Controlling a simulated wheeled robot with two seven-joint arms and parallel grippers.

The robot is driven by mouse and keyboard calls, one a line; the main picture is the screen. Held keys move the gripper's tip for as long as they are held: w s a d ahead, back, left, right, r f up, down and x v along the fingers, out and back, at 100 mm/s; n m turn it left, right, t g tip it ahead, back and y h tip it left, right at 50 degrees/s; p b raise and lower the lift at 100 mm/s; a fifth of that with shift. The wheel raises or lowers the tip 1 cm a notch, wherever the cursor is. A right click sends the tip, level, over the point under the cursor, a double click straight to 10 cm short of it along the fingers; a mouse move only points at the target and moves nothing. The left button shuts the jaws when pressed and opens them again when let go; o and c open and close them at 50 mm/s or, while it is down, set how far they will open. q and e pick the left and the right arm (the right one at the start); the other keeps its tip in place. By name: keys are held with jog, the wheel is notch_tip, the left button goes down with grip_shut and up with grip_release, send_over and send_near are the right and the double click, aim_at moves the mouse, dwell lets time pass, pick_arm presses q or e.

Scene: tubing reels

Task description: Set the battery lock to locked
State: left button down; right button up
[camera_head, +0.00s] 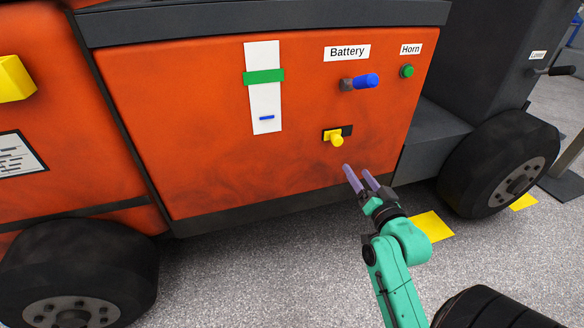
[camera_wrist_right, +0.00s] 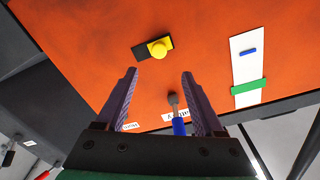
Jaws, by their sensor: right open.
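A lever with a blue handle (camera_head: 366,81) points right from a dark pivot under the Battery label (camera_head: 347,52). It also shows in the right wrist view (camera_wrist_right: 179,126), partly behind my gripper. A yellow knob (camera_head: 336,139) on a black plate is below the lever, and it shows beyond the fingertips in the right wrist view (camera_wrist_right: 158,48). I cannot tell whether either is at a locked setting. My right gripper (camera_head: 357,170) is open and empty, low in front of the orange panel, below and slightly right of the knob. My left gripper is not in view.
The orange panel (camera_head: 210,150) also carries a green Horn button (camera_head: 407,71) and a white strip with a green slider (camera_head: 264,76). Black wheels stand at the left (camera_head: 80,280) and right (camera_head: 500,165). A yellow floor mark (camera_head: 432,227) lies beside my arm.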

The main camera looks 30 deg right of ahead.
aim_at(338, 143)
jog(key=b+x, duration=0.3)
jog(key=x, duration=1)
jog(key=shift+w+d+r+b, duration=0.1)
jog(key=shift+w+d+b, duration=0.15)
jog(key=shift+b, duration=0.05)
jog(key=shift+w, duration=0.2)
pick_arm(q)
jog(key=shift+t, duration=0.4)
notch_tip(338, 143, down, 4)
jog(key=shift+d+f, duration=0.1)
pick_arm(e)
grip_shut()
